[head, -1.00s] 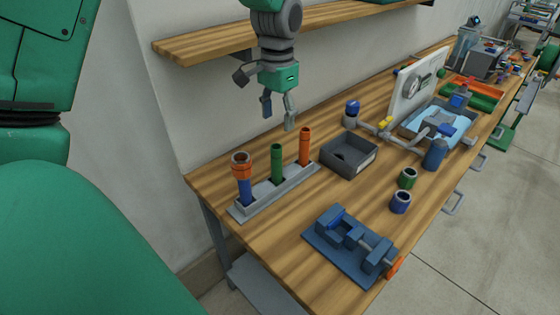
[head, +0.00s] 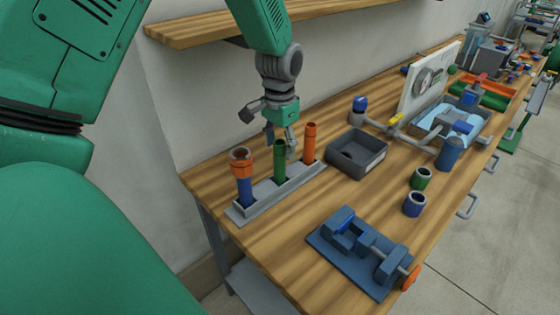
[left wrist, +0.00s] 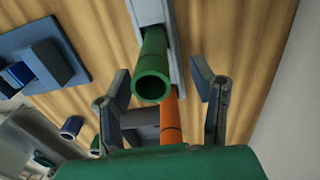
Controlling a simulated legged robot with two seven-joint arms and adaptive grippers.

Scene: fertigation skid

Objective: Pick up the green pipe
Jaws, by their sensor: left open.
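The green pipe (head: 279,160) stands upright in the middle of a grey rack (head: 250,211) on the wooden bench. My left gripper (head: 281,143) is open and empty, pointing down close behind the pipe's top in the head view. In the left wrist view, the open end of the green pipe (left wrist: 152,78) lies between and ahead of the two spread fingers (left wrist: 162,82). No finger clearly touches it. An orange pipe (head: 309,143) stands at the rack's right end and also shows in the left wrist view (left wrist: 170,118). My right gripper is not in view.
A blue pipe with an orange top (head: 243,179) stands at the rack's left end. A dark tray (head: 374,166), a blue vise (head: 352,262) and green (head: 422,179) and blue (head: 414,204) couplings sit rightward. A shelf (head: 180,34) hangs on the wall.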

